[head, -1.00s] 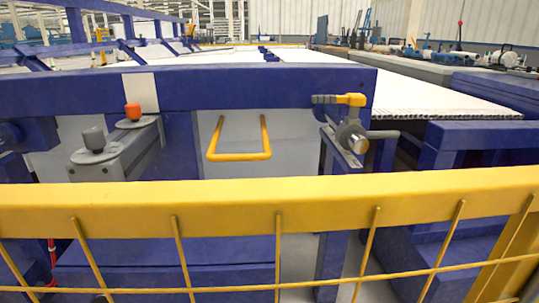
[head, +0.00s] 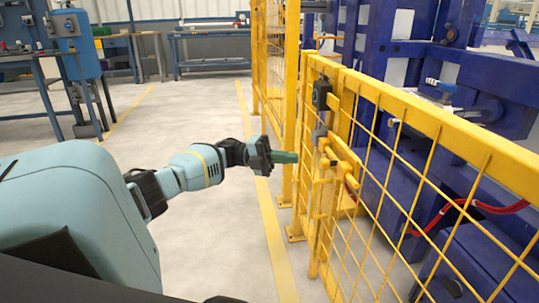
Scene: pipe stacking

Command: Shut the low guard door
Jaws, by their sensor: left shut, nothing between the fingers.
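The low guard door is yellow mesh in a yellow frame (head: 455,134) and runs from the middle to the right edge of the head view. My left gripper (head: 287,157) is shut and empty. It points right, just left of the handle and latch end, and appears apart from them. Whether the door stands ajar or flush with its post is hard to tell from this angle. My right gripper is not in view.
A taller yellow mesh fence (head: 291,90) stands behind the door's latch end. Blue machine frames and a red hose (head: 456,203) lie behind the mesh. The grey floor (head: 190,125) on the left is mostly clear, with workbenches (head: 212,53) at the back.

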